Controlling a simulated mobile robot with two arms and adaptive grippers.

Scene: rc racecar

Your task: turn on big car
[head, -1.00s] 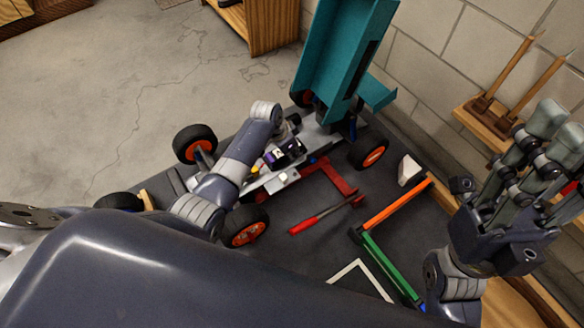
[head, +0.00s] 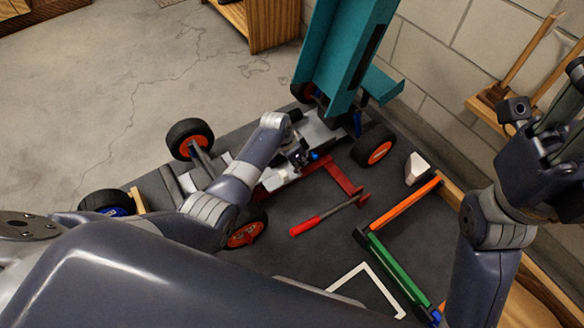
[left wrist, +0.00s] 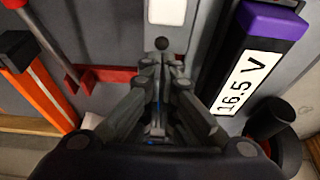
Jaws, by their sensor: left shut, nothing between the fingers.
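The big car is a grey chassis (head: 320,130) with black tyres and orange hubs, on a dark mat. Its teal body shell (head: 345,50) stands tipped up at the far end. My left arm reaches across the chassis, and my left gripper (head: 303,158) is low over its middle, partly hidden by the arm. In the left wrist view the left gripper (left wrist: 160,65) is shut and empty, pointing at the grey deck. A small dark round knob (left wrist: 162,43) shows at its fingertips; I cannot tell whether they touch. A white block (left wrist: 166,11) lies beyond. A purple-capped battery marked 16.5 V (left wrist: 245,75) is at right.
A red jack (head: 340,178) with a red handle lies beside the car. An orange bar (head: 403,203) and a green bar (head: 390,260) lie right of it. My right gripper (head: 550,125) is at the right edge, partly cut off, near a block wall. Floor is clear at left.

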